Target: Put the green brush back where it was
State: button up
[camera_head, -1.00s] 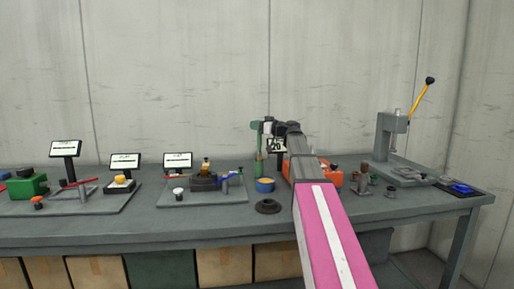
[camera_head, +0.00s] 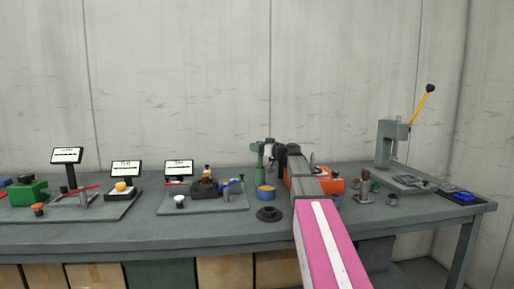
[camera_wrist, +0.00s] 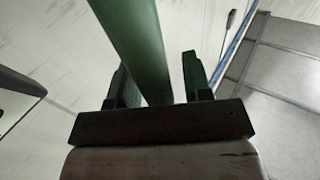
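The green brush (camera_head: 259,148) stands roughly upright over the back of the bench, left of my arm's end. My gripper (camera_head: 268,147) is at its upper part. In the wrist view the green handle (camera_wrist: 137,40) runs down from the top edge and passes between the two dark green fingers of my gripper (camera_wrist: 160,75). The left finger lies against the handle in the picture, and a narrow gap shows at the right. The gripper looks shut on the brush. The brush's lower end is partly hidden behind a blue cup with yellow contents (camera_head: 265,193).
A dark ring (camera_head: 269,214) lies in front of the cup. An orange thing (camera_head: 333,182) is partly hidden behind my arm. A grey press with a yellow lever (camera_head: 391,145) stands right. Boards with small screens (camera_head: 178,168) stand left. The bench front (camera_head: 225,228) is clear.

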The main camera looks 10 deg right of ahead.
jog(key=shift+r, duration=0.1)
jog(key=v, duration=0.7)
jog(key=shift+s+d, duration=0.15)
